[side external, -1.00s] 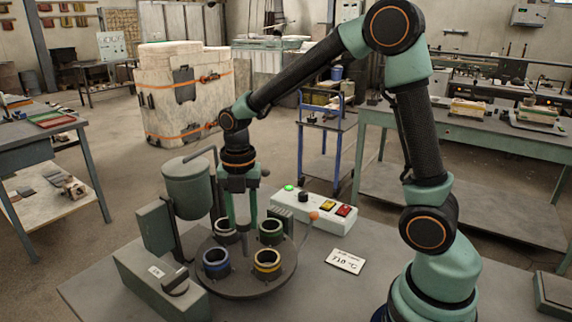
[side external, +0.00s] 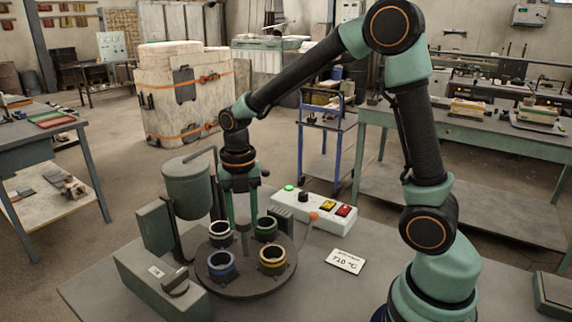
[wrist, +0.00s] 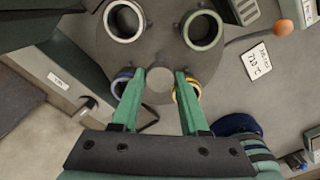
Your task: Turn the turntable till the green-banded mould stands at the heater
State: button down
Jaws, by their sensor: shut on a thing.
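The green-banded mould (side external: 265,236) stands upright at the back right of the round dark turntable (side external: 243,288); it also shows at the upper right in the wrist view (wrist: 203,46). A white-banded mould (side external: 219,241) is at the back left, a blue-banded mould (side external: 222,273) at the front left, a yellow-banded mould (side external: 272,268) at the front right. My gripper (side external: 242,226) points down over the turntable's middle, its fingers closed around the round central hub (wrist: 159,80). I cannot tell for sure which unit is the heater.
A grey box with a label and a dark knob (side external: 165,282) sits close at the turntable's left front. A grey-green pot (side external: 187,190) with a bent pipe stands behind left. A button box (side external: 318,208) with an orange-tipped lever is behind right, and a temperature card (side external: 345,261) lies right.

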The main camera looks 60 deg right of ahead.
jog(key=shift+r, duration=0.15)
jog(key=shift+c, duration=2.1)
grip_release()
notch_tip(320, 180, up, 12)
jog(key=s+m+t, duration=0.2)
jog(key=s+m, duration=0.3)
jog(key=m, duration=0.8)
jog(key=s+d+f+m+t, duration=0.1)
jog(key=s+m+t, duration=0.2)
jog(key=m, duration=1.1)
jog(key=shift+s+t, duration=0.3)
jog(key=shift+s, duration=0.7)
